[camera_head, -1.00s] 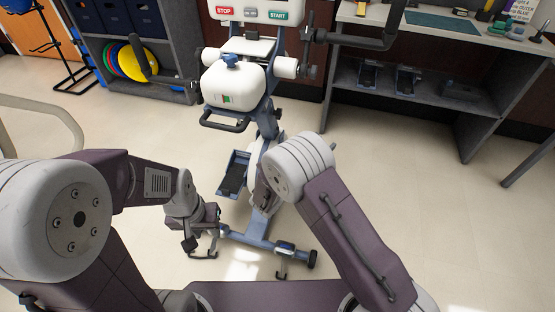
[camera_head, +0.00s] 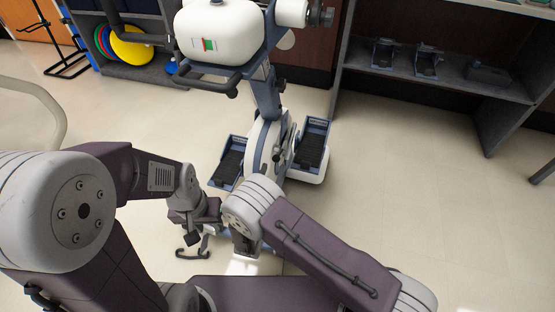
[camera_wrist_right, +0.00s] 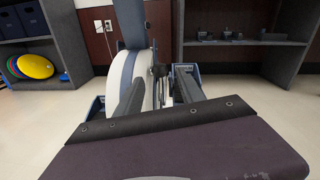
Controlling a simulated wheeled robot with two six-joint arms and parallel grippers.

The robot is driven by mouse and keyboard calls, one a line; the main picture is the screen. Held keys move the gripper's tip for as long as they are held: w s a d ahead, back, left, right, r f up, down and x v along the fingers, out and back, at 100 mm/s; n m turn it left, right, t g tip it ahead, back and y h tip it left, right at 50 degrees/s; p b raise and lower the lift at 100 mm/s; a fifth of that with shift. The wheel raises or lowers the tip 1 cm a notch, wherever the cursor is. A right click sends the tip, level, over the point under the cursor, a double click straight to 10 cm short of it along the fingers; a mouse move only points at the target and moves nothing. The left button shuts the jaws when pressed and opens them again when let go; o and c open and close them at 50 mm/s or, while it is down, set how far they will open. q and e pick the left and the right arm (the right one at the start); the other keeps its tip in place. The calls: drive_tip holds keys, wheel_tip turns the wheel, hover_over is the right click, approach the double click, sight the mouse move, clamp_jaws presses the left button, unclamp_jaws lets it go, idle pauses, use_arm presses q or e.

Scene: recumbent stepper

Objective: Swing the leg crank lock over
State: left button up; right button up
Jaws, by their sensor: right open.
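The recumbent stepper stands ahead of me, with a white round crank housing (camera_head: 267,140) low on its blue frame. Small dark parts (camera_head: 277,156) sit on the housing's right side; I cannot tell which is the leg crank lock. In the right wrist view, the white housing (camera_wrist_right: 143,78) and dark parts (camera_wrist_right: 160,72) show beyond my right gripper (camera_wrist_right: 160,90), which is open and empty, its fingers apart. In the head view its fingers are hidden behind my right wrist. My left gripper (camera_head: 192,250) is open and empty, low to the left of the stepper.
Foot pedals flank the housing, left (camera_head: 229,161) and right (camera_head: 312,145). A grey shelf (camera_head: 440,85) stands behind right. Floor (camera_head: 400,190) is clear at right.

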sight(277, 157)
drive_tip(key=b+x, duration=0.2)
drive_tip(key=x, duration=0.4)
drive_tip(key=shift+w+f, duration=0.1)
drive_tip(key=shift+f, duration=0.05)
drive_tip(key=shift+w+d, duration=0.1)
drive_tip(key=shift+w, duration=0.2)
drive_tip(key=shift+c, duration=0.4)
clamp_jaws()
idle(0.5)
